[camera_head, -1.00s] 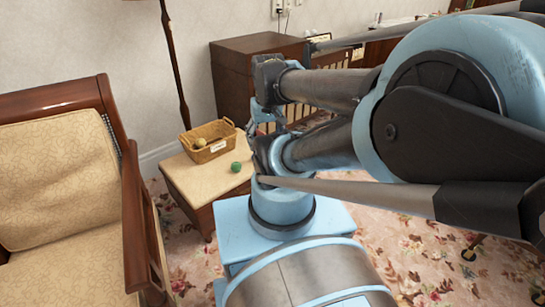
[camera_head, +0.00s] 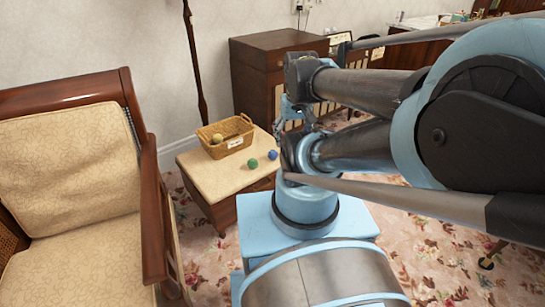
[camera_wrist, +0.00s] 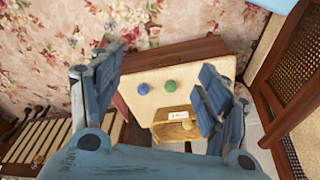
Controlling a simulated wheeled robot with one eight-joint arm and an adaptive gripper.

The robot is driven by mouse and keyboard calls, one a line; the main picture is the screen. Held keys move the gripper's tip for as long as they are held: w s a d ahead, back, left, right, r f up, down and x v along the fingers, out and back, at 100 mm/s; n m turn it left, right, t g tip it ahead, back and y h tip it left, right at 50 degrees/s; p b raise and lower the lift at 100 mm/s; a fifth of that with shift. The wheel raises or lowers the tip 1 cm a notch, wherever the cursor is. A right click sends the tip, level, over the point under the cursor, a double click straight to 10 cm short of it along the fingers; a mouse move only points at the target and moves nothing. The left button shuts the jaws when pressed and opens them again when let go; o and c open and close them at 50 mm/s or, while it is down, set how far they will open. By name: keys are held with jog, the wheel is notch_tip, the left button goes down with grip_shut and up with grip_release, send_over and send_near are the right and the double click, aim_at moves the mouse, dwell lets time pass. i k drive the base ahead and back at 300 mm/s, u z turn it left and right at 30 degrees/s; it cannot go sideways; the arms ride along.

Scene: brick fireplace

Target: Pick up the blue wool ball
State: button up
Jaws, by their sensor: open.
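The blue wool ball (camera_head: 273,155) lies on the cream top of a small wooden side table (camera_head: 215,180), right of a green ball (camera_head: 253,163). In the wrist view the blue ball (camera_wrist: 143,89) is left of the green ball (camera_wrist: 170,86), a small gap apart. My gripper (camera_wrist: 155,100) is open and empty, its two blue fingers spread on either side of both balls, with the table some way beyond them. In the head view my gripper (camera_head: 292,115) is partly hidden behind my arm.
A wicker basket (camera_head: 245,128) with a yellowish ball (camera_head: 217,139) and a white label stands at the table's back. A wooden armchair (camera_head: 70,165) is on the left. A wooden cabinet (camera_head: 255,80) and a dark pole (camera_head: 195,60) stand behind. Floral carpet covers the floor.

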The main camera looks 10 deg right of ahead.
aim_at(272, 154)
jog(key=z, duration=0.6)
jog(key=k, duration=1.65)
jog(key=u, duration=0.4)
jog(key=i, duration=1)
jog(key=z, duration=0.05)
